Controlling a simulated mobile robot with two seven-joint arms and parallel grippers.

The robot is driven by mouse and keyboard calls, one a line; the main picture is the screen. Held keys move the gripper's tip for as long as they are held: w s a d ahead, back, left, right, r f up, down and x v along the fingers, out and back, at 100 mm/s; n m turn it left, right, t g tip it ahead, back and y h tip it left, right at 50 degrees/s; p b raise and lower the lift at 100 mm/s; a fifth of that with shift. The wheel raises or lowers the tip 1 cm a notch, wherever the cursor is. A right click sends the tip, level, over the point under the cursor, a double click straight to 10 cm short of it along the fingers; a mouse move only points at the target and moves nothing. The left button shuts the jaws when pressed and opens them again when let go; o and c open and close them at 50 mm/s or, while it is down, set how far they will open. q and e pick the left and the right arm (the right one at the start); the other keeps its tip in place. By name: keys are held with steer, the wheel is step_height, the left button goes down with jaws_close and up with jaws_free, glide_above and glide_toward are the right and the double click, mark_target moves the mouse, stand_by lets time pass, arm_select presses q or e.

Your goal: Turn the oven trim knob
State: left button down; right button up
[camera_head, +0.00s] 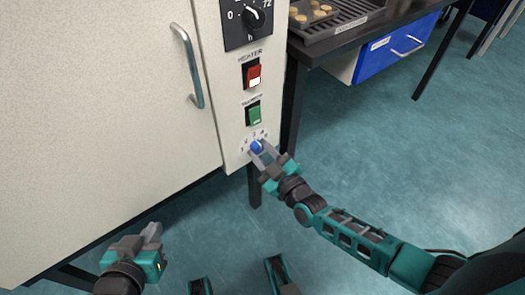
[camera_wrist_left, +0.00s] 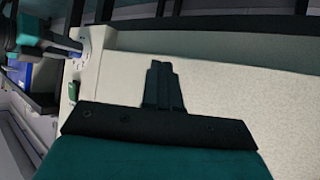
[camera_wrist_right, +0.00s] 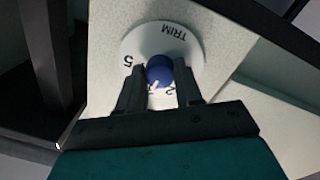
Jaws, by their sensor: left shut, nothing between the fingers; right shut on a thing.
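The oven trim knob (camera_head: 257,147) is a small blue knob on a white numbered dial low on the oven's control panel. In the right wrist view the blue knob (camera_wrist_right: 160,70) sits between my right fingers, with the white dial plate (camera_wrist_right: 184,40) marked TRIM around it. My right gripper (camera_head: 261,153) is shut on the knob, a finger on each side. A white pointer mark shows at the knob's lower edge in the right wrist view. My left gripper (camera_head: 152,235) is shut and empty, low in front of the oven door; its fingers are together in the left wrist view (camera_wrist_left: 162,86).
Above the dial are a green switch (camera_head: 254,114), a red heater switch (camera_head: 252,75) and a black timer dial (camera_head: 255,16). The oven door (camera_head: 100,110) has a vertical handle (camera_head: 188,65). A bench with a tray (camera_head: 335,22) and blue drawer (camera_head: 393,50) stands right. Open floor lies right.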

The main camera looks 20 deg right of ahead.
steer(key=m, duration=0.2)
steer(key=shift+m, duration=0.3)
steer(key=m, duration=0.4)
steer(key=shift+p, duration=0.35)
steer(key=m, duration=0.5)
steer(key=shift+m+g, duration=0.3)
steer(key=shift+g, duration=0.1)
steer(key=shift+m+b, duration=0.3)
steer(key=shift+m, duration=0.5)
steer(key=shift+y, duration=0.4)
steer(key=o, duration=1)
steer(key=shift+o, duration=0.2)
steer(key=shift+s+r, duration=0.1)
